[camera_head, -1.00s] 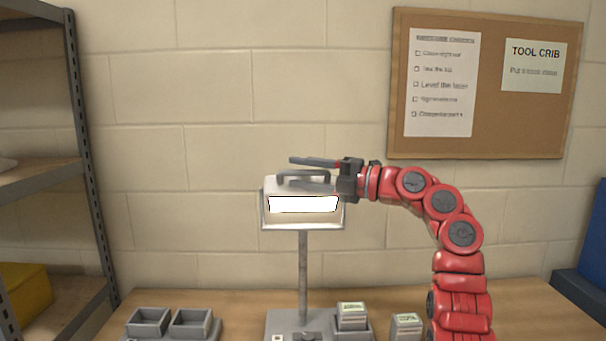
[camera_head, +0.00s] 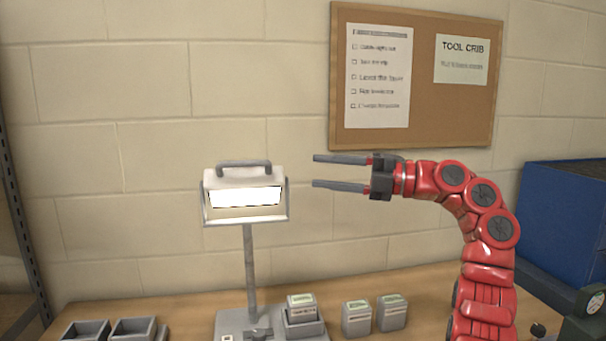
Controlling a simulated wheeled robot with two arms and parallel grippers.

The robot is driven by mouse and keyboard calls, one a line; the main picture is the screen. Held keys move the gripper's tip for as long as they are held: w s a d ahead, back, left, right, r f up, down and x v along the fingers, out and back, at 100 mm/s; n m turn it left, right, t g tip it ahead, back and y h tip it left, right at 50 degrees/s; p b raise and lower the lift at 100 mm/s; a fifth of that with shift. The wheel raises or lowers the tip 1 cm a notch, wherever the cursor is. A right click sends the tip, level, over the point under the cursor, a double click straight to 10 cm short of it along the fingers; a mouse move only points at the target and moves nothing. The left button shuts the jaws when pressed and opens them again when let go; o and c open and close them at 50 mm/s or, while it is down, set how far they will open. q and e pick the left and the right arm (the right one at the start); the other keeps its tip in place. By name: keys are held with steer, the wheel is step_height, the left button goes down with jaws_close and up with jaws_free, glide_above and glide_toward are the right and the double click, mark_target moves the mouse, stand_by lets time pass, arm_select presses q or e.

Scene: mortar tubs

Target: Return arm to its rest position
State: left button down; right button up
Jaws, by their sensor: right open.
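My right arm (camera_head: 487,285) is red and comes up from the lower right, bending to the left. My right gripper (camera_head: 314,172) is open and empty, its two grey fingers pointing left. It is in the air to the right of the work lamp's head, apart from it. The work lamp (camera_head: 246,180) has a white head with a grey handle on top and a lit panel, on a grey pole and base. My left gripper does not show.
Grey tubs (camera_head: 133,329) stand at the lower left of the wooden bench (camera_head: 185,286). Labelled boxes (camera_head: 357,319) stand right of the lamp's pole, one in a grey holder (camera_head: 305,329). A blue bin (camera_head: 561,222) is at the right. A corkboard (camera_head: 460,115) hangs on the wall.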

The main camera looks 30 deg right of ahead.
steer(key=shift+s+d, duration=0.2)
stand_by(0.4)
